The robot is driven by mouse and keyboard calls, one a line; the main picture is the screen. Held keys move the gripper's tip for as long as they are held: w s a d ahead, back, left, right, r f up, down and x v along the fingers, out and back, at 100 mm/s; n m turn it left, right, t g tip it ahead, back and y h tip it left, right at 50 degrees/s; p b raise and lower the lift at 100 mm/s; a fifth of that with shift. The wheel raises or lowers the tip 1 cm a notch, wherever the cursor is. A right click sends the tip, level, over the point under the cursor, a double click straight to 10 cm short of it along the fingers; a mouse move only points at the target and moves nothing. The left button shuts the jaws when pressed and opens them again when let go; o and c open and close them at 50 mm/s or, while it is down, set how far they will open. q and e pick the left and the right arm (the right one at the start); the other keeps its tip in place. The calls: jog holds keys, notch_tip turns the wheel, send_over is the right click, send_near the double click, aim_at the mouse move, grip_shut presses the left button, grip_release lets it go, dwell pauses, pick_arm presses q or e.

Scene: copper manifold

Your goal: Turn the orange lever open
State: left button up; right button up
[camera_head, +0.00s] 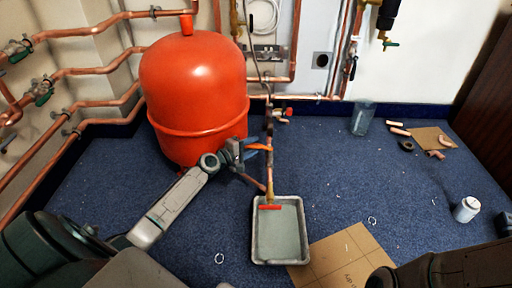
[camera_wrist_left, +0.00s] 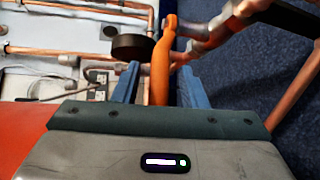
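The orange lever (camera_head: 262,147) sits on the vertical copper pipe (camera_head: 268,165) in front of the red tank. My left gripper (camera_head: 250,149) reaches it from the left. In the left wrist view, the orange lever (camera_wrist_left: 160,75) stands between the two blue fingers of my left gripper (camera_wrist_left: 158,88), with a gap showing on both sides. The fingers are open around it. A dark round part (camera_wrist_left: 131,46) is beside the lever's far end. My right arm shows at the lower right of the head view, but its gripper is not visible.
The red tank (camera_head: 193,85) stands close behind my left arm. A grey tray (camera_head: 258,250) lies below the pipe, with a red handle (camera_head: 270,207) above it. Copper pipes (camera_head: 75,72) line the left wall. A clear container (camera_head: 362,119) and cardboard (camera_head: 345,258) are on the blue floor.

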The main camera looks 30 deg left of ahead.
pick_arm(q)
jog(key=shift+x, duration=1.2)
grip_shut()
